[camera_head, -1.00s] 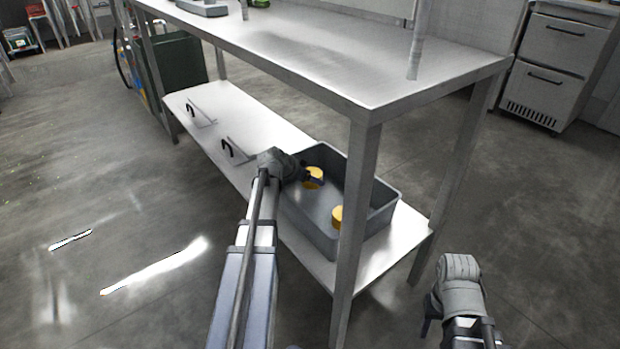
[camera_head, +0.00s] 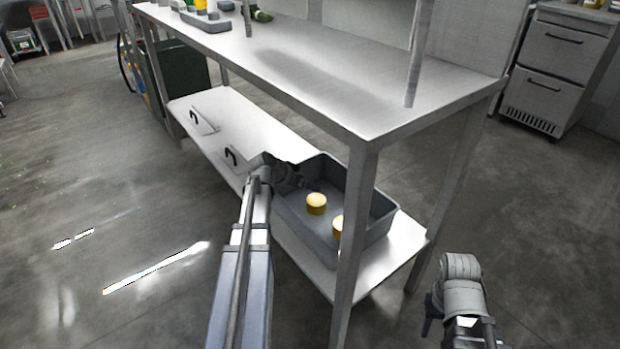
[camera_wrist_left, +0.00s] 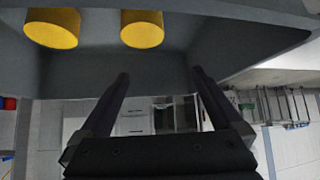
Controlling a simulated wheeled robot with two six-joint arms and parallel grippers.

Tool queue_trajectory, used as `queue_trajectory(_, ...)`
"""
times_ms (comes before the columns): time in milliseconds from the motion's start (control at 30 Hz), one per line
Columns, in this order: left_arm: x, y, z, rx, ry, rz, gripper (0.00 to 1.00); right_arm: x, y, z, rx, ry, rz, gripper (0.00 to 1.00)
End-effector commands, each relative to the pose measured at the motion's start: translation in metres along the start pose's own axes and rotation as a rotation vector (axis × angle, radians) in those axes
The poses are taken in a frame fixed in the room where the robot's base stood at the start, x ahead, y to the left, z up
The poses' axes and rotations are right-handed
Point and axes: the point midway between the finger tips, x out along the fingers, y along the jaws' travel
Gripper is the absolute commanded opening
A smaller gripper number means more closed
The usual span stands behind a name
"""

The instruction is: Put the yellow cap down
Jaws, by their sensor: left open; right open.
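A yellow cap (camera_head: 316,204) stands on the floor of the grey bin (camera_head: 300,236), just in front of my left gripper (camera_head: 312,186). A second yellow cap (camera_head: 337,226) stands nearby in the bin, partly hidden by the table leg. In the left wrist view, which looks upside down, two yellow caps (camera_wrist_left: 52,28) (camera_wrist_left: 142,30) show beyond the fingertips. My left gripper also shows there (camera_wrist_left: 160,76), with its fingers apart and nothing between them. My right gripper (camera_head: 430,318) is open and empty, low outside the table, partly seen.
The bin sits on the lower shelf (camera_head: 395,262) of a steel table (camera_head: 400,95). Two flat pieces with black handles (camera_head: 202,120) (camera_head: 234,157) lie along the shelf. A grey tray (camera_head: 205,24) holding small items stands on the tabletop. A drawer cabinet (camera_head: 553,70) stands at the right.

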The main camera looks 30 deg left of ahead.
Motion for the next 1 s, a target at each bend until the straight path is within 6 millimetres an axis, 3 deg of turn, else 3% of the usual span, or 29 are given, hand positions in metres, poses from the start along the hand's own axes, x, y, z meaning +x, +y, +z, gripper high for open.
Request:
queue_trajectory(33, -0.018, 0.001, -0.004, -0.001, 0.000, -0.002, 1.00, -0.015, 0.002, 0.001, 0.000, -0.001, 0.000, 0.50)
queue_trajectory(100, -0.031, 0.001, -0.003, -0.001, 0.000, -0.001, 1.00, -0.024, 0.002, 0.002, 0.000, -0.001, 0.000, 0.50)
queue_trajectory(333, -0.059, 0.000, -0.002, -0.001, 0.000, 0.000, 1.00, -0.042, 0.004, 0.003, -0.005, -0.002, 0.000, 0.50)
queue_trajectory(1000, -0.067, 0.000, 0.000, 0.000, 0.000, 0.000, 1.00, -0.046, 0.005, 0.003, -0.007, -0.001, 0.000, 0.50)
